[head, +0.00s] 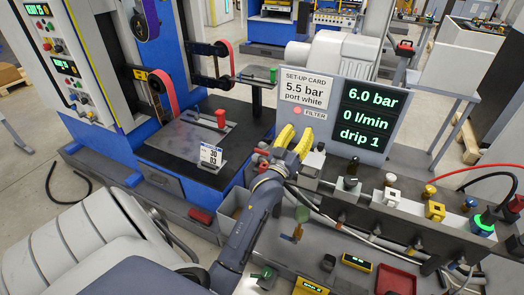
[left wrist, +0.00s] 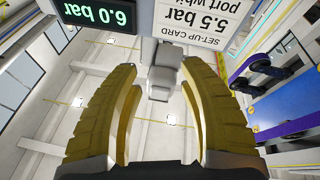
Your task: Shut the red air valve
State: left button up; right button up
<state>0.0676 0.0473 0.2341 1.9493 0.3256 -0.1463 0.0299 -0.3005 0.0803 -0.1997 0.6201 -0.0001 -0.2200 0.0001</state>
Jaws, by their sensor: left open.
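My left gripper (head: 290,140), with yellow fingers, is raised in front of the left edge of the display panel (head: 337,125). Its fingers are spread and nothing is gripped in the left wrist view (left wrist: 165,100). The panel reads 6.0 bar, 0 l/min and drip 1; its card says 5.5 bar, port white. A red part (head: 516,203) shows at the right edge beside hoses, and a red-topped part (head: 404,47) stands behind the panel's top right. I cannot tell which, if either, is the red air valve. My right gripper is out of view.
A row of fittings runs right of the gripper: a white-topped one (head: 391,195), a yellow block (head: 435,211) and a green-lit knob (head: 482,225). A red tray (head: 398,283) and a yellow meter (head: 356,262) lie in front. A blue machine (head: 190,170) stands at left.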

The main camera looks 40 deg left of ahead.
pick_arm(q)
jog(key=s+a+r+n+g+y, duration=0.1)
jog(key=a+r+n+g+y, duration=0.6)
jog(key=a+n+y, duration=0.5)
jog(key=s+a+r+n+g+y, duration=0.1)
jog(key=a+r+n+g+y, duration=0.7)
jog(key=n, duration=0.8)
jog(key=s+a+f+n+g+h, duration=0.25)
jog(key=s+a+n+g, duration=0.2)
jog(key=n+g, duration=0.7)
notch_tip(320, 180, down, 9)
jog(key=w+n+g+h, duration=0.1)
jog(key=w+n+h, duration=0.1)
jog(key=n+h, duration=0.7)
jog(key=w+d+f+n+t+h, duration=0.1)
jog(key=w+d+f+n+h, duration=0.2)
jog(key=d, duration=0.4)
jog(key=w+d+f+n+t+h, duration=0.1)
jog(key=w+d+f+t+h, duration=0.15)
jog(key=w+d+h, duration=0.35)
jog(key=shift+m+g, duration=0.25)
jog(key=shift+g, duration=0.05)
jog(key=x, duration=1.6)
jog(key=shift+s+f, duration=0.2)
jog(key=shift+s, duration=0.1)
